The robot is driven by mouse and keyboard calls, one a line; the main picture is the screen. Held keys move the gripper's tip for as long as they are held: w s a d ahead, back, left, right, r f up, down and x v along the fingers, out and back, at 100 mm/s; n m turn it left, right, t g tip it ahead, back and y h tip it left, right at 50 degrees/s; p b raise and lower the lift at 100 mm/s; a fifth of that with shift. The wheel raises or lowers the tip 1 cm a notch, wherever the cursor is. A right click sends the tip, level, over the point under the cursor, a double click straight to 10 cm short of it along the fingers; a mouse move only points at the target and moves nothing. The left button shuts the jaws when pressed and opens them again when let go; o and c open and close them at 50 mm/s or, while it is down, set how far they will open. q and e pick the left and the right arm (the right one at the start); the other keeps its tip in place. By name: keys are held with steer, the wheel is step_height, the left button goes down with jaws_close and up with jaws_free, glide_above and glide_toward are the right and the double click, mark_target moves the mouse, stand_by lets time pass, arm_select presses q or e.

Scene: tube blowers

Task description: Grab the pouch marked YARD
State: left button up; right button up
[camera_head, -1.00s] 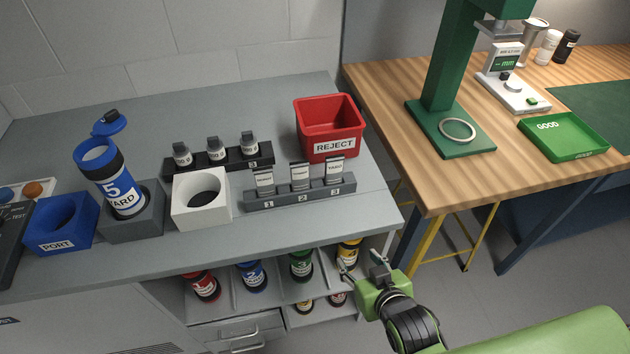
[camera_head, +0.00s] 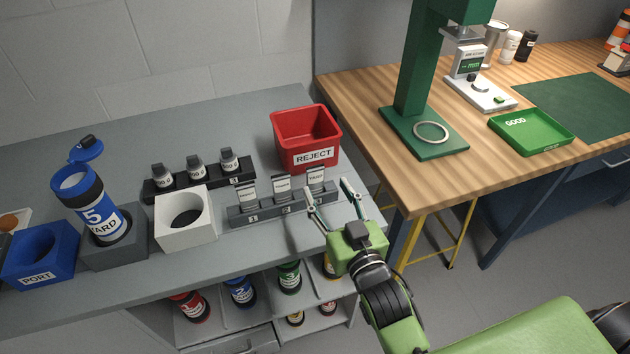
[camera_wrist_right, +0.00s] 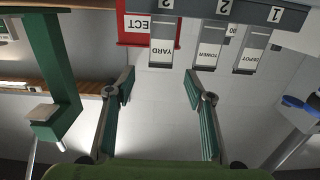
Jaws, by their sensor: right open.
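The pouch marked YARD (camera_head: 316,179) stands upright in the rightmost slot, slot 3, of a grey rack (camera_head: 245,217). It also shows in the right wrist view (camera_wrist_right: 162,46), upside down, a little left of the middle. The pouches marked TOWER (camera_head: 282,187) and DEPOT (camera_head: 248,191) stand left of it in the same rack. My right gripper (camera_head: 328,197) is open and empty. Its fingers are spread near the YARD end of the rack, with no clear contact on the pouch. My left gripper is not in view.
A red REJECT bin (camera_head: 305,138) stands behind the YARD pouch. A black rack (camera_head: 207,179) with several small items and a white block (camera_head: 185,217) are to the left. The wooden table (camera_head: 375,110) is at right.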

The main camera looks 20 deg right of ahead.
mark_target(316, 172)
steer(key=w, duration=0.3)
steer(key=shift+a, duration=0.1)
steer(key=w+p, duration=0.2)
steer(key=w, duration=0.3)
steer(key=shift+w+a+f, duration=0.15)
steer(key=shift+w, duration=0.05)
steer(key=c, duration=1.2)
